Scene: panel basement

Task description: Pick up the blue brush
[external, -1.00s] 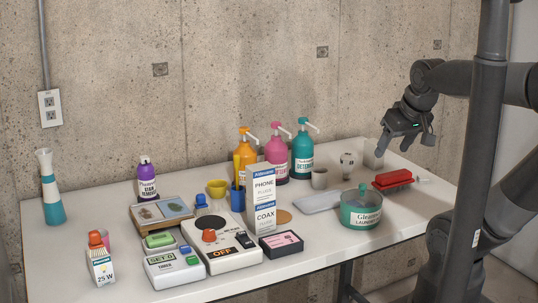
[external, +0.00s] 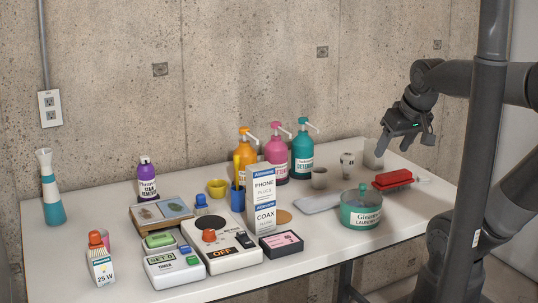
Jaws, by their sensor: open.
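A small blue-topped item (external: 201,204) stands on the white table, left of the middle; it may be the blue brush, but it is too small to be sure. A blue cup (external: 237,199) with a yellow upright stick in it stands just right of it. A brush with a red back (external: 393,178) lies at the table's right side. My gripper (external: 405,148) is open and empty, pointing down above the right rear of the table, far to the right of the blue item.
Pump bottles (external: 276,157) stand along the back. A tall white box (external: 262,200), an OFF switch box (external: 222,250) and a teal tub (external: 361,210) crowd the front. A teal-and-white bottle (external: 51,190) stands far left.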

